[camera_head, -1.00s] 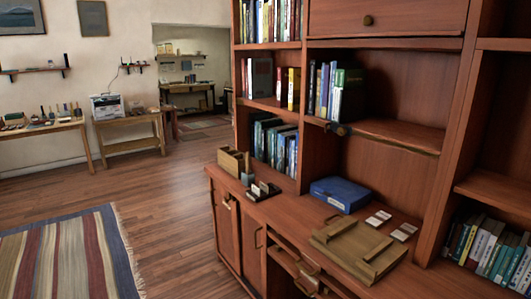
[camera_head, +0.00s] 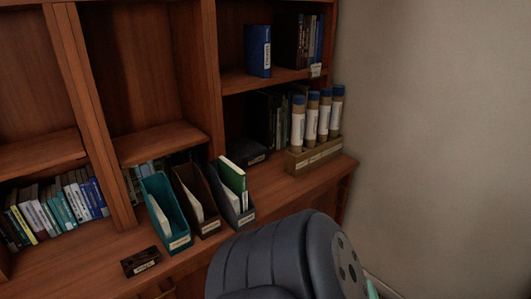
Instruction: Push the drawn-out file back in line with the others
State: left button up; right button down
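Three open-topped files stand side by side on the counter: a teal one (camera_head: 165,212), a brown one (camera_head: 196,200) and a dark blue-grey one (camera_head: 230,195) with a green book in it. Their labelled fronts look roughly in line. On the shelf above, a blue file (camera_head: 258,52) with a white label stands upright, apart from a group of dark and blue volumes (camera_head: 302,42). I cannot tell for sure which file is drawn out. Neither gripper is in view; a dark arm link of mine fills the bottom centre and hides part of the counter front.
A wooden box (camera_head: 315,157) with several blue-capped tubes stands at the counter's right end, near the bare wall (camera_head: 440,120). A small dark labelled block (camera_head: 141,262) lies left of the files. Books (camera_head: 60,207) fill the lower left compartment.

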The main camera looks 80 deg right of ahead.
aim_at(227, 201)
jog(key=z, duration=2.25)
